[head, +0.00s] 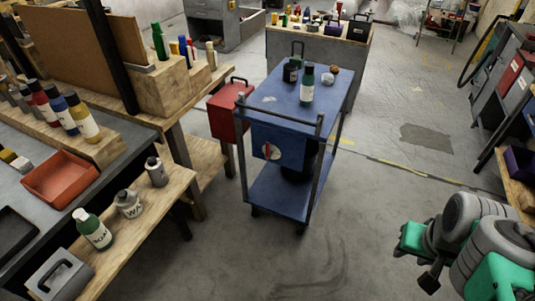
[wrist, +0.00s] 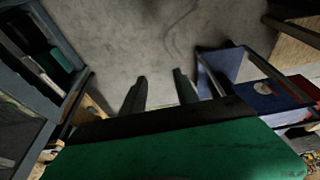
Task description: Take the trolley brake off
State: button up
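The blue trolley (head: 262,190) stands in the middle of the head view, its dark push handle toward me. On its near end panel is a round white dial with a red lever (head: 267,151), which looks roughly upright; I cannot tell for sure that this is the brake. The trolley also shows at the right of the wrist view (wrist: 222,70), with part of the white disc (wrist: 263,87). My gripper (wrist: 160,88) has its two dark fingers apart, with only floor between them. In the head view my arm is at the lower right, well apart from the trolley.
Bottles and a dark container stand on the trolley top. A red box (head: 228,116) is at its left side. A wooden bench (head: 140,215) with bottles lies left, a cabinet (head: 510,85) right, and another table (head: 320,50) behind. The floor (head: 370,230) between my arm and the trolley is clear.

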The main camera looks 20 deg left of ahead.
aim_at(269, 153)
jog(key=k, duration=0.65)
jog(key=u, duration=0.25)
jog(key=i, duration=0.5)
jog(key=u, duration=1.4)
jog(key=i, duration=1.65)
jog(key=u, duration=1.05)
